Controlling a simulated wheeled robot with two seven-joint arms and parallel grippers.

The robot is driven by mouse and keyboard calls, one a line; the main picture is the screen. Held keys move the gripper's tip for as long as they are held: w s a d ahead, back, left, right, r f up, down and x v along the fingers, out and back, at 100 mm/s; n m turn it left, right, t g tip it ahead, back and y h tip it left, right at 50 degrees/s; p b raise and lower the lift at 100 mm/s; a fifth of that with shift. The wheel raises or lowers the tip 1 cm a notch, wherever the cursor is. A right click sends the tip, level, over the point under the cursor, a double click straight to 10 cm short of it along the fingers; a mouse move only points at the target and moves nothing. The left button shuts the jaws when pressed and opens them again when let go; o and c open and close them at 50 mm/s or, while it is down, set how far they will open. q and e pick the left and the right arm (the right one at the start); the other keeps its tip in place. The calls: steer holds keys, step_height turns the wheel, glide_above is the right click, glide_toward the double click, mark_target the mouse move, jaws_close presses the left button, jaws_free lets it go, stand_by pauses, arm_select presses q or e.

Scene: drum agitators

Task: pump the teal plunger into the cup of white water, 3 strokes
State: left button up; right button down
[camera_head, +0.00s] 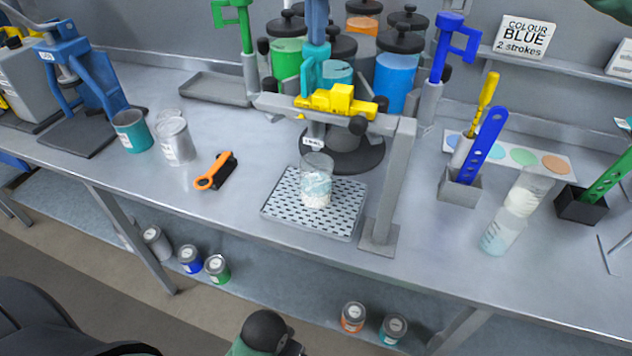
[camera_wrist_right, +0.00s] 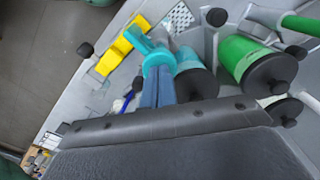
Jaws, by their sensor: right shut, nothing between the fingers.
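The teal plunger (camera_head: 314,70) stands behind the yellow cross-bar of the dispenser stand; its teal top and side handle also show in the wrist view (camera_wrist_right: 157,60). My right gripper (camera_head: 317,38) has its blue fingers shut, pointing down at the plunger's top. The fingers (camera_wrist_right: 160,90) appear to meet the teal top; exact contact is hard to tell. The clear cup (camera_head: 316,180) stands upright on the perforated drip tray (camera_head: 277,208) below the spout, with whitish liquid in its lower part. My left gripper is not in view.
A green plunger handle (camera_head: 246,40) and a blue one (camera_head: 440,60) flank the teal one. Lidded colour drums (camera_head: 398,75) stand behind. A grey post (camera_head: 390,185) rises right of the tray.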

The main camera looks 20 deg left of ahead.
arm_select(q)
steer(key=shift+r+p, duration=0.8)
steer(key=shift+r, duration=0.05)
arm_select(e)
steer(key=shift+r, duration=2.75)
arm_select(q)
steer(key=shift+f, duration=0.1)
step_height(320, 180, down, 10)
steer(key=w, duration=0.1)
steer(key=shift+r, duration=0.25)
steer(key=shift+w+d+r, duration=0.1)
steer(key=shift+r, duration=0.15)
arm_select(e)
steer(key=shift+f, duration=0.1)
